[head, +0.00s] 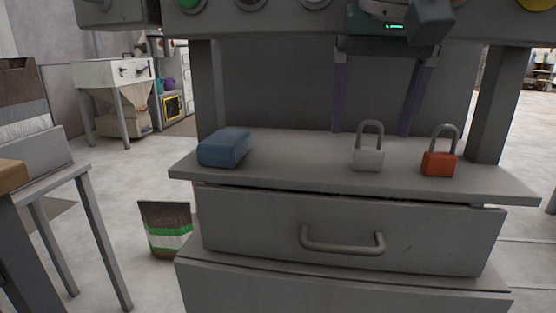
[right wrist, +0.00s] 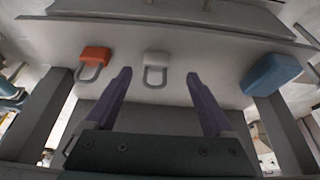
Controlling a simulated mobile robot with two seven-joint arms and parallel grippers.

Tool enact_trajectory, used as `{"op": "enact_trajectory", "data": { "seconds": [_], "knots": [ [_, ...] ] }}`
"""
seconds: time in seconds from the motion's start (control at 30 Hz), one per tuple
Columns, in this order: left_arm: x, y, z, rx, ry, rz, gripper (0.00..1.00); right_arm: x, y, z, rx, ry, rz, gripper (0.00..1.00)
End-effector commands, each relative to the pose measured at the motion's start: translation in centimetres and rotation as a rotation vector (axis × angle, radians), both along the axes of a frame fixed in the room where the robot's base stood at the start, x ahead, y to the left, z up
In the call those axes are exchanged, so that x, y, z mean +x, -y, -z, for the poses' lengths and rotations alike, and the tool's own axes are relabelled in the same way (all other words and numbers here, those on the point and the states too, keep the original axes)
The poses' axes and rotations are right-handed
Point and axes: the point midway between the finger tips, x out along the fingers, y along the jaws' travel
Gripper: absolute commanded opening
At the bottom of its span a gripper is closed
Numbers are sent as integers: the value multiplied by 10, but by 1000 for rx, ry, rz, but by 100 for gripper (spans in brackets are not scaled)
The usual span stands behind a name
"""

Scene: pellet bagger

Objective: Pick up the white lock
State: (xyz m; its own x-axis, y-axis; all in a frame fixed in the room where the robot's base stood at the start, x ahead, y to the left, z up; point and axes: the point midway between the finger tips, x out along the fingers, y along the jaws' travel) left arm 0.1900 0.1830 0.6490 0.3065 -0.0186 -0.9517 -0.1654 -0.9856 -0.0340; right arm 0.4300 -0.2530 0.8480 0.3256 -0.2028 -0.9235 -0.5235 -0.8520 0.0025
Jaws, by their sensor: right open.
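The white lock (head: 367,160) stands upright on the grey shelf (head: 290,165), with its shackle up. In the right wrist view the white lock (right wrist: 156,62) shows between the tips of my two purple fingers. My right gripper (head: 371,131) is open and empty. It hangs from above with its fingers pointing down, spread to either side of the lock's shackle in the head view. I cannot tell exactly how far the tips are from the lock. My left gripper is in neither view.
A red lock (head: 438,163) stands right of the white one. A blue block-like object (head: 225,148) lies at the shelf's left end. Grey posts flank the shelf, with a drawer (head: 350,230) below. A bag (head: 166,229) stands on the floor at left.

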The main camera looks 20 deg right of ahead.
Motion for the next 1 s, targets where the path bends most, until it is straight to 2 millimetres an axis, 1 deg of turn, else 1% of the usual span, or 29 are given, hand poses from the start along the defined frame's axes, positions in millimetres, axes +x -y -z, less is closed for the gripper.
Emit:
{"op": "enact_trajectory", "data": {
  "seconds": [0.13, 0.3, 0.4, 0.5, 0.7, 1.0],
  "knots": [
    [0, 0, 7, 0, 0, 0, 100, 3, 4, 14, 2, -2, 1, 88],
    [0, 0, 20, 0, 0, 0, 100, 11, 15, 40, 3, -3, 2, 88],
    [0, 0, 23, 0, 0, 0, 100, 15, 17, 49, 2, -1, 0, 88],
    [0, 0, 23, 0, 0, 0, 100, 17, 18, 51, 2, 0, -2, 88],
    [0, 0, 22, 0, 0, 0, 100, 17, 18, 51, 3, 0, -2, 86],
    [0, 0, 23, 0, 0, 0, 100, 17, 17, 50, 3, 0, -2, 53]
  ]
}}
